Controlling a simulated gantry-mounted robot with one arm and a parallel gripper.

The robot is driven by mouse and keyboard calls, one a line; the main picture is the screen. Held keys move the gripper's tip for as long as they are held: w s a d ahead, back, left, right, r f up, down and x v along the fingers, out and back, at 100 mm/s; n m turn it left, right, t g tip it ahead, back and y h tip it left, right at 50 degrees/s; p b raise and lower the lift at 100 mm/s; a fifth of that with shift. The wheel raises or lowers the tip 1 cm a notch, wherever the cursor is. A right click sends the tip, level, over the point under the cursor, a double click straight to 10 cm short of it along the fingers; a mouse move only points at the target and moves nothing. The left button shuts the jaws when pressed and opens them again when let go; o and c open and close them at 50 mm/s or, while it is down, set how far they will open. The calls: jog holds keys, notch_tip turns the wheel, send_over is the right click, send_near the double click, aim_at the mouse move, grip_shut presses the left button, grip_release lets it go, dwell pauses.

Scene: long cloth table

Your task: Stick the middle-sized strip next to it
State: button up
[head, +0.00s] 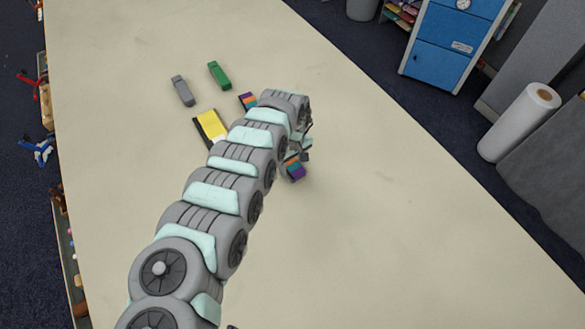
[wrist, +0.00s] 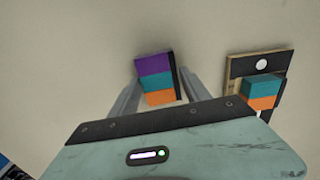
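My gripper (wrist: 158,72) has its two fingers against the sides of a short strip (wrist: 157,80) with purple, teal and orange bands and a dark edge on its right. The strip also shows at the gripper's end in the head view (head: 294,169). Right of it in the wrist view is a wooden-edged board (wrist: 274,67) with a black face and a white dot. A smaller teal and orange strip (wrist: 261,91) is on this board, partly cut off by my gripper's body. Another banded piece (head: 248,101) lies beyond my arm in the head view.
A yellow block with a black edge (head: 211,125) lies left of my arm, partly hidden by it. A grey block (head: 183,91) and a green block (head: 219,74) lie farther back. The cloth table (head: 420,220) is clear to the right.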

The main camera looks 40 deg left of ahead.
jog(key=c, duration=1)
jog(key=shift+o, duration=0.2)
jog(key=shift+r, duration=0.1)
